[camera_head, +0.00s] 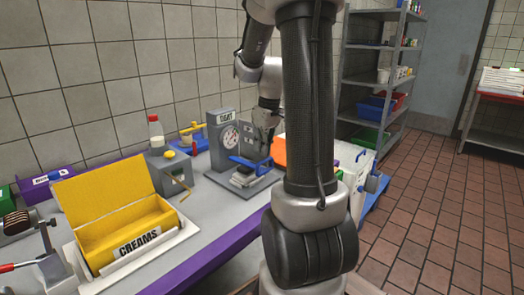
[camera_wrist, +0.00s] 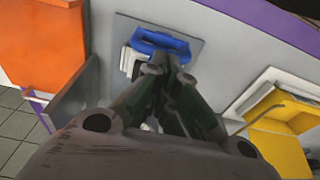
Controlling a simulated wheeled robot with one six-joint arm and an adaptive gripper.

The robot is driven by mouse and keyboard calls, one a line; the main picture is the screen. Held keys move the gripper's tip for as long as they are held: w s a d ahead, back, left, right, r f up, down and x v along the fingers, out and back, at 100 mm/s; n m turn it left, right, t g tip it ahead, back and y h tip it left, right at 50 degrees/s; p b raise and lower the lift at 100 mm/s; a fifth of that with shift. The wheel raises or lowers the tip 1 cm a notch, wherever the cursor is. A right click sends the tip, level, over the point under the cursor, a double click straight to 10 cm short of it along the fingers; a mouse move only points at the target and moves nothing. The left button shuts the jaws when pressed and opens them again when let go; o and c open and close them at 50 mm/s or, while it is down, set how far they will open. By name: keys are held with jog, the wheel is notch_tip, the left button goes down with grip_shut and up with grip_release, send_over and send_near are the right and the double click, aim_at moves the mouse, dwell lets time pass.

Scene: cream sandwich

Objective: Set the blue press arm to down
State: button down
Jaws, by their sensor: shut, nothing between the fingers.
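The blue press arm (camera_head: 247,163) is on a grey press (camera_head: 214,133) with a round dial and a small sign on top. The arm lies roughly level, just above a white and dark stack (camera_head: 243,178) on the press's base plate. My gripper (camera_head: 265,140) is above and beside the press arm, pointing down. In the wrist view my gripper's fingertips (camera_wrist: 172,58) are together and empty, right by the blue press arm (camera_wrist: 160,42). I cannot tell whether they touch it. The fingers hide part of the stack in the wrist view.
A yellow box labelled CREAMS (camera_head: 110,225) sits on a white tray at the left of the counter. A grey box (camera_head: 168,170) and a bottle (camera_head: 156,130) stand left of the press. An orange object (camera_head: 279,151) is right of it. Shelves stand behind.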

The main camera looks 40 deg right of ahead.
jog(key=shift+w+f, duration=0.1)
jog(key=shift+f, duration=0.55)
jog(key=shift+f, duration=0.75)
jog(key=shift+r, duration=0.1)
jog(key=shift+r, duration=0.25)
jog(key=s+r, duration=0.3)
jog(key=r, duration=1)
jog(key=shift+d, duration=0.35)
jog(key=shift+s, duration=0.1)
